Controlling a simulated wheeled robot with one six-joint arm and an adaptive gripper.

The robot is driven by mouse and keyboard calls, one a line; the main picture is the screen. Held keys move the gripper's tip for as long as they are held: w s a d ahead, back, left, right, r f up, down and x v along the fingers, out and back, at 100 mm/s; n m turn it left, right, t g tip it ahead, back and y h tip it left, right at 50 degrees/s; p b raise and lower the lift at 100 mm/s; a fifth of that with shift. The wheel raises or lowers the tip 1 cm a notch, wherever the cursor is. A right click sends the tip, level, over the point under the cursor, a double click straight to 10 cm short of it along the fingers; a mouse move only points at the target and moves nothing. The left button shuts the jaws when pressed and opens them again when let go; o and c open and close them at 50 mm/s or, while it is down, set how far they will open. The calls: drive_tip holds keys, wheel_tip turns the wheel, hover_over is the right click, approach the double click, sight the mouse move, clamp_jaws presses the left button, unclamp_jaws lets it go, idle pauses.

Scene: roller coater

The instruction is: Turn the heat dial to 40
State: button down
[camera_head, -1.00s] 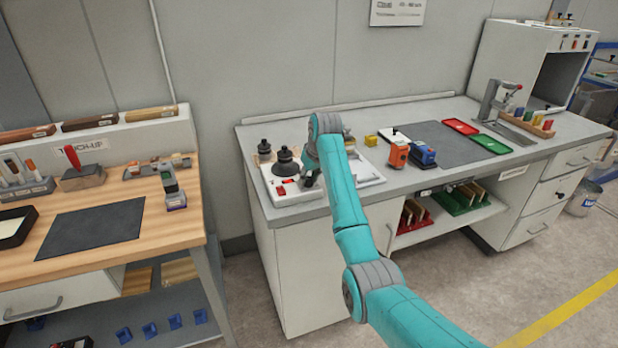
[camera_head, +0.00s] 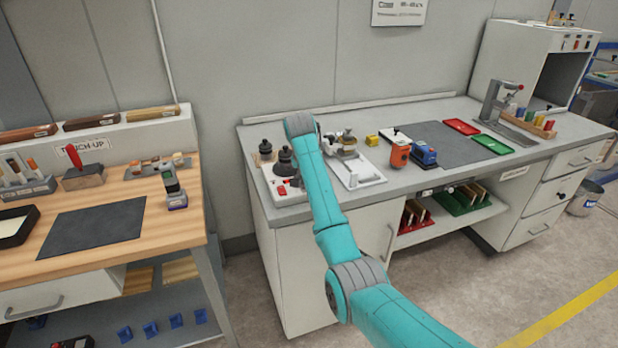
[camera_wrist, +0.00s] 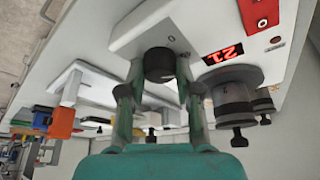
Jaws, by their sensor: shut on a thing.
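The white coating machine (camera_head: 272,188) stands at the left end of the grey bench. In the wrist view, a black round dial (camera_wrist: 159,64) on its white panel (camera_wrist: 150,28) sits between my fingers. My gripper (camera_wrist: 157,76) is shut on this dial from both sides. A red-digit display (camera_wrist: 222,54) is on the panel right of the dial. Its digits look like 21 in this upside-down view, so I am not sure of the reading. In the head view my arm hides the dial and gripper.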

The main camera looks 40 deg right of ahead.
drive_tip(key=shift+m, duration=0.3)
drive_tip(key=c, duration=0.8)
unclamp_jaws()
drive_tip(key=shift+r, duration=0.1)
drive_tip(key=v, duration=1.1)
drive_tip(key=shift+a+r, duration=0.15)
drive_tip(key=shift+r, duration=0.25)
drive_tip(key=shift+s, duration=0.15)
